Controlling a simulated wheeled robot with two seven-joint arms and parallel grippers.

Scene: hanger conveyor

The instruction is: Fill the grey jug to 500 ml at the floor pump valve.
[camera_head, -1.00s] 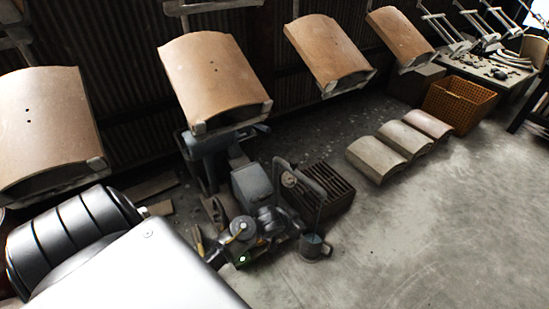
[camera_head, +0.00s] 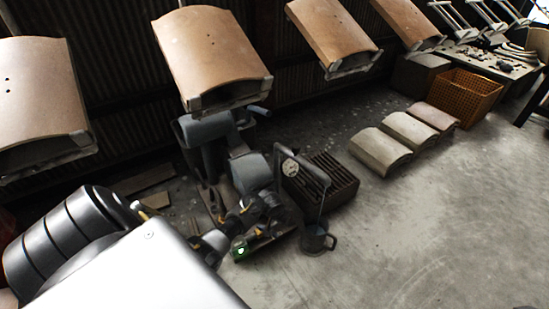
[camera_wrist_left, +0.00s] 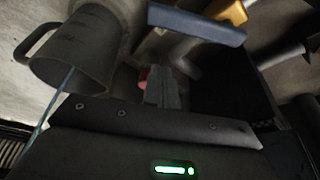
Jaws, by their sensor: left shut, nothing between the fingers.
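The grey jug (camera_head: 315,240) stands upright on the floor in the head view, under the bent spout pipe (camera_head: 322,199) of the floor pump (camera_head: 250,172). The jug's marked wall and handle fill the upper left of the left wrist view (camera_wrist_left: 75,45). A thin pale-blue line (camera_wrist_left: 52,108), like a water stream, runs to its mouth. The water level cannot be read. My left gripper (camera_head: 270,208) is at the pump, left of the jug. Its grey fingers (camera_wrist_left: 164,90) are shut and empty, beside a small red part (camera_wrist_left: 143,78). Whether they touch the valve is unclear. My right gripper is not shown.
A round gauge (camera_head: 290,168) is on the pump. A dark slatted crate (camera_head: 335,178) stands behind the jug. Curved tiles (camera_head: 381,148) lie farther right, near an orange basket (camera_head: 465,97). Large panels (camera_head: 210,55) hang above the pump. The floor at right is clear.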

